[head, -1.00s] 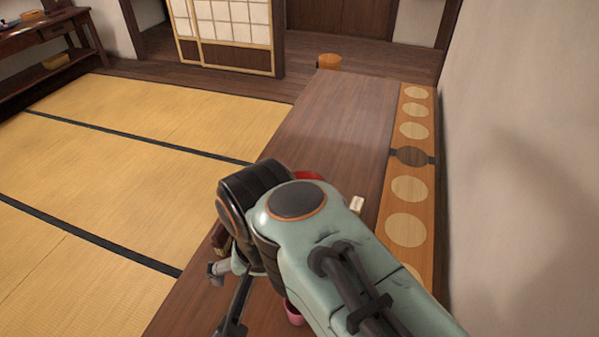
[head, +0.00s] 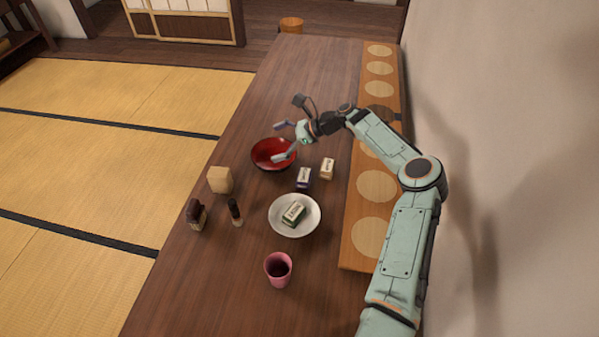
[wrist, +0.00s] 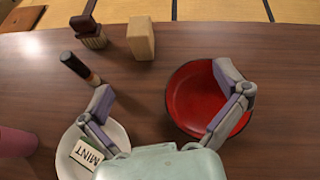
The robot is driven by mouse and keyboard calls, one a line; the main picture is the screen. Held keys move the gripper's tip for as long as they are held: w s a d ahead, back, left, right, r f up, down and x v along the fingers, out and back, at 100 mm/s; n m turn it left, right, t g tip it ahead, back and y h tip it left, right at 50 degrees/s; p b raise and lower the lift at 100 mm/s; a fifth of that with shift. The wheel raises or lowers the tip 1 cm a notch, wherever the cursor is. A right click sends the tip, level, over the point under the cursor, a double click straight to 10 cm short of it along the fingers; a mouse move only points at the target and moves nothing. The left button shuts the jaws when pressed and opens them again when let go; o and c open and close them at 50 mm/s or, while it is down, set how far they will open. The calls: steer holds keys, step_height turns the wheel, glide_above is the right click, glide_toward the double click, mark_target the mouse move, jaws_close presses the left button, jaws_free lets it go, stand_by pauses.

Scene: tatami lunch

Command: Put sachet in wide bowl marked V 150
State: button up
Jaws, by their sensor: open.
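A small white-and-green packet (head: 293,213) lies in a shallow white dish (head: 314,224); its label reads MINT in the wrist view (wrist: 86,154). It may be the sachet. Two more small labelled packets, one dark purple and white (head: 304,178) and one cream (head: 327,168), stand on the table just beyond the dish. A wide red bowl with a dark rim (head: 262,160) is farther back and also shows in the wrist view (wrist: 188,98). I see no V 150 mark on either vessel. My gripper (head: 286,141) is open and empty above the red bowl, its fingers spread wide.
A pink cup (head: 278,270) of dark liquid is nearer. A wooden strip with round pads (head: 377,187) runs along the wall. The table's far end is clear.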

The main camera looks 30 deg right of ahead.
mark_target(308, 175)
steer(key=s+d+f+m, duration=0.1)
steer(key=d, duration=0.1)
steer(key=s+d+f+m+t, duration=0.1)
steer(key=s+d+f, duration=0.1)
steer(key=s+d+f+m+t, duration=0.1)
steer(key=d+f, duration=0.1)
steer(key=shift+s+d+f, duration=0.2)
steer(key=shift+s, duration=0.05)
steer(key=shift+s+d+f, duration=0.1)
steer(key=shift+f, duration=0.25)
step_height(308, 175, down, 6)
steer(key=shift+f, duration=0.2)
steer(key=x, duration=0.2)
steer(key=shift+a, duration=0.25)
steer(key=shift+w+a, duration=0.15)
steer(key=shift+w, duration=0.2)
steer(key=c, duration=0.8)
steer(key=shift+c, duration=0.3)
